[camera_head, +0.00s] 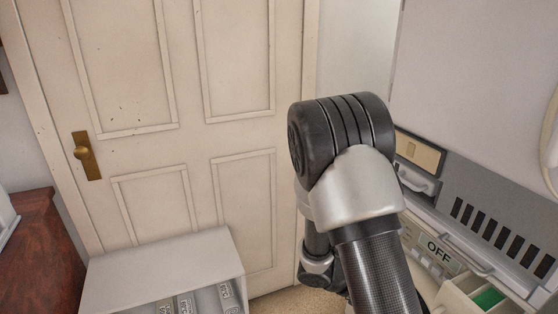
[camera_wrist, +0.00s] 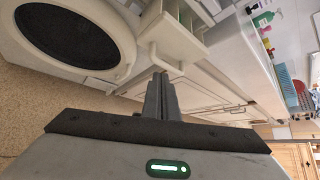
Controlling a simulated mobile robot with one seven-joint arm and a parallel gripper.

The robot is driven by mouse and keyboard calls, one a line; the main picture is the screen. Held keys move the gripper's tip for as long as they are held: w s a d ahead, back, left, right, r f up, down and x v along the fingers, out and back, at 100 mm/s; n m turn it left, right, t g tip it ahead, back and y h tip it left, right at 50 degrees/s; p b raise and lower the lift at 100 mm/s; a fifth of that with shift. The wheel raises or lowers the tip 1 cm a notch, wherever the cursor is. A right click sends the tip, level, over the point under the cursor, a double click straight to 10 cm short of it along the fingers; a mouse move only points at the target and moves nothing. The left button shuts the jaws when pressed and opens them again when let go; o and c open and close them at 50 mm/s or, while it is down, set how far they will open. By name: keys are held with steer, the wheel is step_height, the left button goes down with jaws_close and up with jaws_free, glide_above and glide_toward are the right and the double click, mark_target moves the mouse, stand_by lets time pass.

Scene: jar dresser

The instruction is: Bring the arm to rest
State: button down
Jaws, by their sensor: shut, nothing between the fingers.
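My arm (camera_head: 355,190) rises in the middle right of the head view, bent at a dark, ribbed elbow joint. My gripper does not show in the head view. In the wrist view my gripper (camera_wrist: 159,80) is shut, its two dark fingers together with nothing between them. It points toward a white appliance front with a pale handle (camera_wrist: 154,58); the fingertips appear apart from it, but the exact gap is hard to judge.
A white appliance with an OFF panel (camera_head: 439,251) and a pulled-out drawer (camera_head: 462,302), green inside, stands at right. A round dark machine door (camera_wrist: 68,32) shows in the wrist view. A closed door (camera_head: 145,150), white box-like unit (camera_head: 160,267) and brown cabinet (camera_head: 45,245) are at left.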

steer(key=s+a+r+m+t+y, duration=0.25)
steer(key=a+r+m+y, duration=0.2)
steer(key=r+m, duration=0.4)
steer(key=s+a+r+m+t+y, duration=0.2)
steer(key=s+a+r+m+y, duration=0.15)
steer(key=a+r+m, duration=0.4)
steer(key=s+a+r+m+t+y, duration=0.2)
steer(key=s+a+r+m+y, duration=0.15)
steer(key=r+m, duration=0.6)
step_height(320, 180, up, 18)
steer(key=p, duration=1.8)
steer(key=shift+s+p, duration=0.3)
steer(key=shift+s, duration=0.05)
steer(key=shift+d, duration=0.1)
